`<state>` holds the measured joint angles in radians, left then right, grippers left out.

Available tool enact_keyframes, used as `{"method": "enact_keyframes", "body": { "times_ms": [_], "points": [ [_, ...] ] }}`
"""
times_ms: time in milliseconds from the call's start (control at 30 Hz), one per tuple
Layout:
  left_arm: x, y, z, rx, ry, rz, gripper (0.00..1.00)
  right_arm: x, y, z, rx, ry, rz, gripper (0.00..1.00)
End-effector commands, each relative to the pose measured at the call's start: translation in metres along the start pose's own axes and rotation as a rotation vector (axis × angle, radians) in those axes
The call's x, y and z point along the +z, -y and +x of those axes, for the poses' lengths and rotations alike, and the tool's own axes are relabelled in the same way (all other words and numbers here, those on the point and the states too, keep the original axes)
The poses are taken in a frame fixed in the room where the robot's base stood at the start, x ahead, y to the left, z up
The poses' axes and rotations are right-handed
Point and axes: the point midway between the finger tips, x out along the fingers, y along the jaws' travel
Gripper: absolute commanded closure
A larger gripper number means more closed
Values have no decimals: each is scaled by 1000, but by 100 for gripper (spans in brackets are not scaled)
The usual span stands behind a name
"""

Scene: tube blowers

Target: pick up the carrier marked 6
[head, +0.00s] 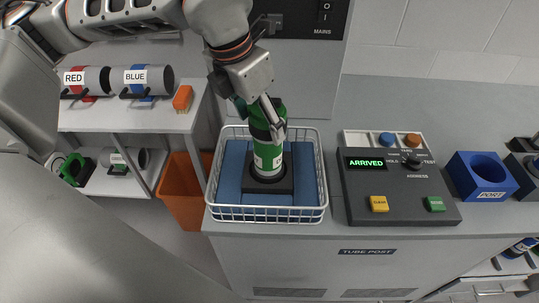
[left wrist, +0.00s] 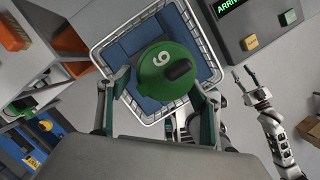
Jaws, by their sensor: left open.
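The green carrier (head: 266,150) stands upright in a black holder in the wire basket (head: 268,213). It has a dark band and a white label. In the left wrist view its green round end (left wrist: 165,70) carries a white numeral that reads as 6, turned in the picture, beside a black piece. My left gripper (head: 268,112) is open at the carrier's upper part, its fingers on either side of it; I cannot tell if they touch. My right gripper (left wrist: 247,84) shows in the left wrist view, empty, with its fingers apart.
The control panel (head: 398,190) right of the basket reads ARRIVED. A blue PORT block (head: 482,178) stands further right. A shelf at left holds carriers labelled RED (head: 88,79) and BLUE (head: 142,78). An orange bin (head: 184,190) stands below, left of the post.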

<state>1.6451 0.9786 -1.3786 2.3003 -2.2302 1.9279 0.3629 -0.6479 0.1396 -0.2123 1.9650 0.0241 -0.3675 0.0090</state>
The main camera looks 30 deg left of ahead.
Motion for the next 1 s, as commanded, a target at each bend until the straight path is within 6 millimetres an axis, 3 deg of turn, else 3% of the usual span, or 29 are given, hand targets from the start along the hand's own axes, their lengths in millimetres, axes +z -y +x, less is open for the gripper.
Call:
{"method": "enact_keyframes", "body": {
  "times_ms": [400,733,933,1000],
  "points": [
    [4,3,51,-2,-2,0,36,-3,0,-4,-1,6,0,60],
    [4,4,58,-2,0,1,36,-7,-1,-4,0,-1,-1,60],
    [4,4,58,-2,0,1,88,-8,-1,-4,0,-2,-1,60],
    [4,4,58,-2,0,1,89,-8,-1,-4,0,-3,-1,60]
  ]
}}
